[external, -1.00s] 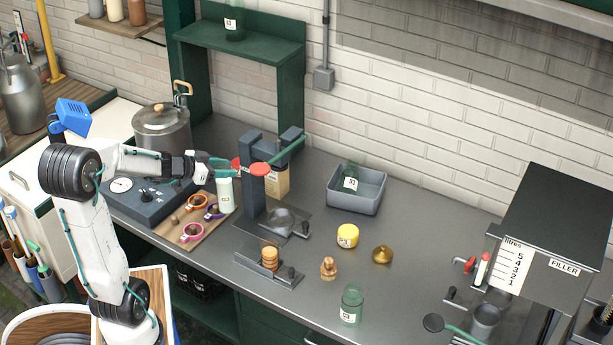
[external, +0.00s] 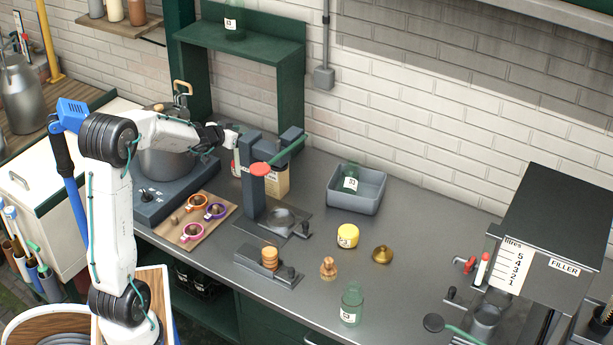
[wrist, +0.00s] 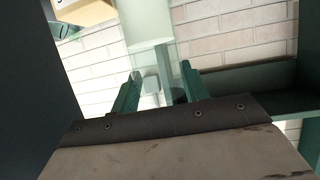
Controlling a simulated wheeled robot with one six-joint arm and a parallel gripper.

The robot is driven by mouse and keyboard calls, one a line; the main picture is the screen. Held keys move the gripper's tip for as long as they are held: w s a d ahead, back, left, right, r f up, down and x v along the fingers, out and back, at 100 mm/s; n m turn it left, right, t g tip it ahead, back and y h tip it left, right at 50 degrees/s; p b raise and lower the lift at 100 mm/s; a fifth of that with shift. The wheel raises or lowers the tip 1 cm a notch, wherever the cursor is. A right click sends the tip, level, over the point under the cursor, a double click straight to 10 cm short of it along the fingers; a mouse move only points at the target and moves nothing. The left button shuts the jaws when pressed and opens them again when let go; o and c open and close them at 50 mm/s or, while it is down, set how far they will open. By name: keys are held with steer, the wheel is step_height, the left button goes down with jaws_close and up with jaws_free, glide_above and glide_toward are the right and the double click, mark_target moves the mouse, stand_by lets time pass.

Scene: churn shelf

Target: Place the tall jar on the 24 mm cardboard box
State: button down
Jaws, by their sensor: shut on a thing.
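The tall jar is pale green with a clear part, and my gripper (wrist: 155,88) is shut on it. In the wrist view the jar (wrist: 148,22) stands out beyond the two green fingers. In the external view my gripper (external: 232,130) is raised beside the dark press column, and only a pale strip of the jar (external: 236,158) shows left of the column. A tan cardboard box (external: 277,182) stands on the bench behind the press and is partly hidden by it. A yellowish box with a label (wrist: 85,12) shows at the wrist view's top. Its size marking is unreadable.
The dark press (external: 253,185) with its red knob and green lever stands close to my gripper. A steel pot (external: 165,155) is at left, and a board with coloured rings (external: 195,222) is below. A grey bin (external: 357,192) stands right of the box. A green shelf (external: 240,40) is above.

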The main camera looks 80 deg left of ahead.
steer(key=shift+w+a+r, duration=0.1)
steer(key=shift+w+a, duration=0.15)
steer(key=shift+a, duration=0.4)
steer(key=shift+w+a+r, duration=0.4)
steer(key=shift+w, duration=0.05)
steer(key=w+a+r+m+t+h, duration=0.25)
steer(key=w+r+m+h, duration=0.45)
steer(key=w+r, duration=0.35)
steer(key=s+d+r+m+h, duration=0.2)
steer(key=d+r+m+h, duration=0.25)
steer(key=d+h, duration=0.25)
step_height(320, 180, down, 11)
steer(key=m, duration=0.1)
steer(key=shift+w+r, duration=0.15)
steer(key=shift+r, duration=0.05)
steer(key=shift+d, duration=0.1)
